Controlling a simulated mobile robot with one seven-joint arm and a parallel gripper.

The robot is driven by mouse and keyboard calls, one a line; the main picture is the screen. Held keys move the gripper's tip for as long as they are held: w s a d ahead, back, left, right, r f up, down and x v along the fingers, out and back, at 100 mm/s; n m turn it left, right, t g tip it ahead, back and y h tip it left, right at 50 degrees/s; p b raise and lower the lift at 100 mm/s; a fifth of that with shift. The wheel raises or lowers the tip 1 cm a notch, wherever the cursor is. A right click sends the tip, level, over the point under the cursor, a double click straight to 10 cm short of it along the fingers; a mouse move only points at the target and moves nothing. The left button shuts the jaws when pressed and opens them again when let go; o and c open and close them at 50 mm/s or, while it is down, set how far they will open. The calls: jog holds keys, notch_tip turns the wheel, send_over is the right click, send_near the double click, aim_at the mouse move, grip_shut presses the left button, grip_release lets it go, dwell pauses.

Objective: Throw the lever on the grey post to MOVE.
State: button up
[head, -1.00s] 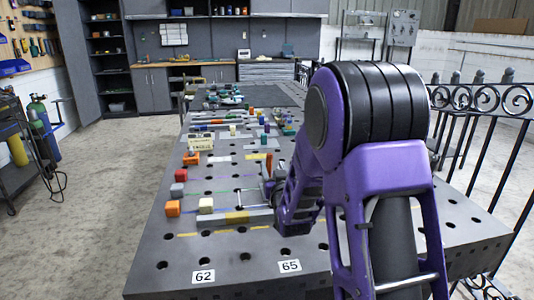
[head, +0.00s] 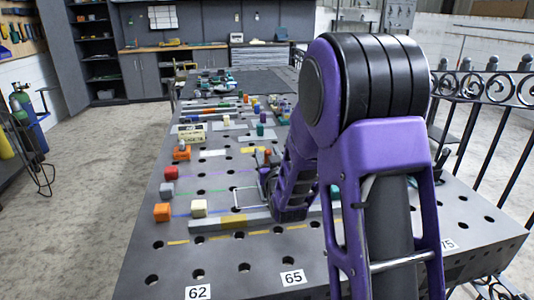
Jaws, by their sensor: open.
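My gripper (head: 250,198) is beyond my purple forearm, low over the perforated grey table. Only part of it shows past the arm, and its thin light fingers stand apart with nothing seen between them. A small orange-brown upright piece (head: 267,158) stands just beyond the gripper. It may be the lever, but its post and any MOVE marking cannot be made out. My arm hides the part of the table behind it.
A black railing (head: 480,110) runs along the right.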

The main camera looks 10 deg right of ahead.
grip_shut()
dwell(1.4)
